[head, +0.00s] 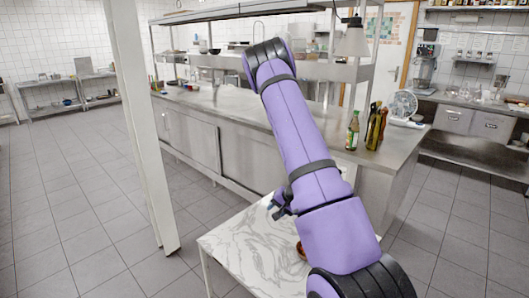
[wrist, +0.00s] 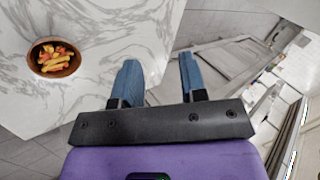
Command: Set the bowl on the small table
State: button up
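The bowl (wrist: 40,69) is brown and holds pieces of yellow and red food. It sits upright on the white marble-patterned small table (wrist: 95,30), left of my gripper (wrist: 158,75) in the wrist view. My gripper's two blue fingers are apart, with nothing between them, and do not touch the bowl. In the head view, the small table (head: 240,250) stands at bottom centre, and only an edge of the bowl (head: 301,250) shows beside my arm. My gripper (head: 275,208) is mostly hidden behind my arm near the table's far edge.
A long steel counter (head: 235,108) runs behind the small table. A white post (head: 143,120) rises left of the table. The tiled floor (head: 70,200) at left is clear.

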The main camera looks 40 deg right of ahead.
jog(key=w+a+r+n+g+y, duration=0.1)
jog(key=a+r+n+y, duration=0.4)
jog(key=a+r, duration=1.4)
jog(key=s+a+r+n+g, duration=0.1)
jog(key=s+a+r+n, duration=0.1)
jog(key=s+a+r, duration=0.3)
jog(key=s+a+r+n+g, duration=0.1)
jog(key=s+a+r, duration=0.1)
jog(key=r, duration=0.5)
jog(key=s+a+r+n+h, duration=0.1)
jog(key=s+r+n+h, duration=0.1)
jog(key=s+r, duration=0.3)
jog(key=s+a+r+n+t+h, duration=0.1)
jog(key=s+r+h, duration=0.3)
jog(key=s, duration=0.9)
jog(key=shift+s+a+r+n+h, duration=0.2)
jog(key=shift+a+r+n+h, duration=0.15)
jog(key=shift+r+n, duration=0.2)
